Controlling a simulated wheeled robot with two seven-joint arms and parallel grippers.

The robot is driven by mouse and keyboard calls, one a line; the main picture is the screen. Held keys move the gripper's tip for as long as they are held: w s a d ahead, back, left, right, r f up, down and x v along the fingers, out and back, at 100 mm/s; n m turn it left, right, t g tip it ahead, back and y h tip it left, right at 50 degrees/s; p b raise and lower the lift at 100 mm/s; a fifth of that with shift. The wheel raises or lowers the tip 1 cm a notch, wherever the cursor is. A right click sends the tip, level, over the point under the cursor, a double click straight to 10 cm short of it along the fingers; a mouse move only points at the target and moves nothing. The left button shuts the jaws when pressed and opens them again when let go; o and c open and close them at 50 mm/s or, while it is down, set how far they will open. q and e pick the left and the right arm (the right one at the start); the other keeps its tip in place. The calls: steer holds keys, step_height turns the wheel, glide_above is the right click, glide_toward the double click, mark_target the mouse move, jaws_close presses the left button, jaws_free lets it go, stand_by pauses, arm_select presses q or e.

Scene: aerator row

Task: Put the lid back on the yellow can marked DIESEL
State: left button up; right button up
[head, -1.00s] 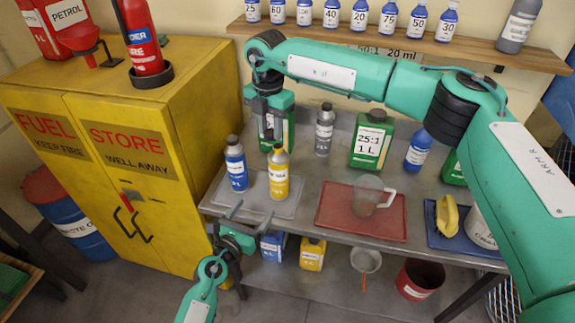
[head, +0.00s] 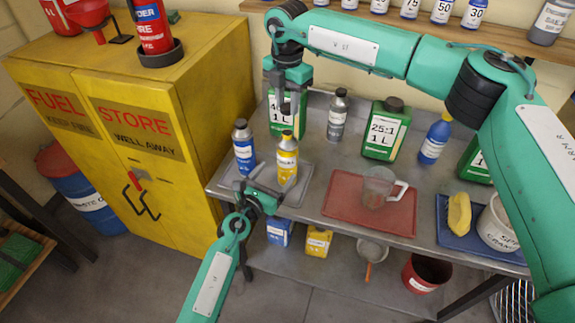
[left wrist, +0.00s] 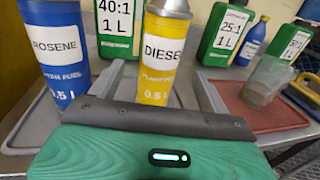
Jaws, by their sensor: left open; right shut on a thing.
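The yellow can marked DIESEL (head: 287,162) stands upright on a grey tray (head: 300,190) at the bench's left end. In the left wrist view the can (left wrist: 160,60) shows a silver shoulder; its top is cut off. My left gripper (head: 264,188) is open in front of the can, its fingers either side of it in the left wrist view (left wrist: 158,85). Contact is not visible. My right gripper (head: 286,105) is shut on a small dark piece, apparently the lid, above and behind the can. The piece is too small to make out clearly.
A blue kerosene can (head: 244,150) stands close left of the yellow can. Green 40:1 (head: 283,122) and 25:1 (head: 383,135) cans and a grey bottle (head: 337,118) stand behind. A red tray (head: 340,205) with a clear jug (head: 376,188) lies to the right.

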arm_select(q)
steer(key=x, duration=0.7)
steer(key=shift+w+d, duration=0.15)
steer(key=shift+w, duration=0.1)
steer(key=c, duration=1.5)
arm_select(e)
glide_above(287, 133)
steer(key=shift+f, duration=2.5)
